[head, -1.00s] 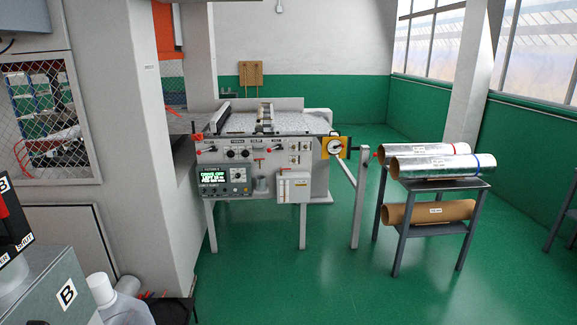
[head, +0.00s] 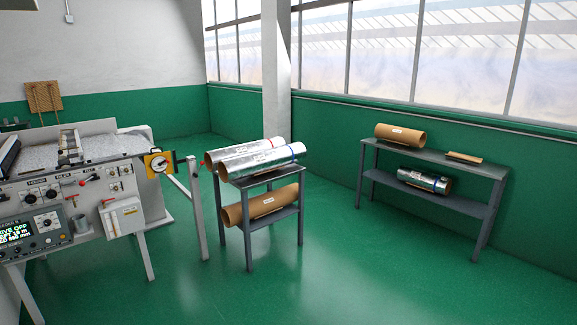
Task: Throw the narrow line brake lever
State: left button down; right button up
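The foil machine (head: 100,160) stands at the left with a grey control panel facing me. A red-handled lever (head: 88,182) sticks out near the panel's top right. A second small red handle (head: 108,202) sits above a white box (head: 124,218) on the panel. The panel labels are too small to read, so I cannot tell which one is the narrow line brake lever. The panel's left end is cut off by the picture edge. Neither of my grippers is in view.
A yellow dial plate (head: 160,165) and a grey post (head: 196,210) stand at the machine's right end. A small rack (head: 248,184) holds foil rolls (head: 262,158) and a brown roll (head: 268,205). A grey shelf (head: 440,162) stands by the right wall. The green floor (head: 330,270) between is clear.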

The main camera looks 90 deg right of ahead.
aim_at(196, 175)
jog(key=z, duration=2.4)
jog(key=i, duration=2.6)
jog(key=z, duration=1.85)
jog(key=i, duration=3.75)
jog(key=u, duration=0.1)
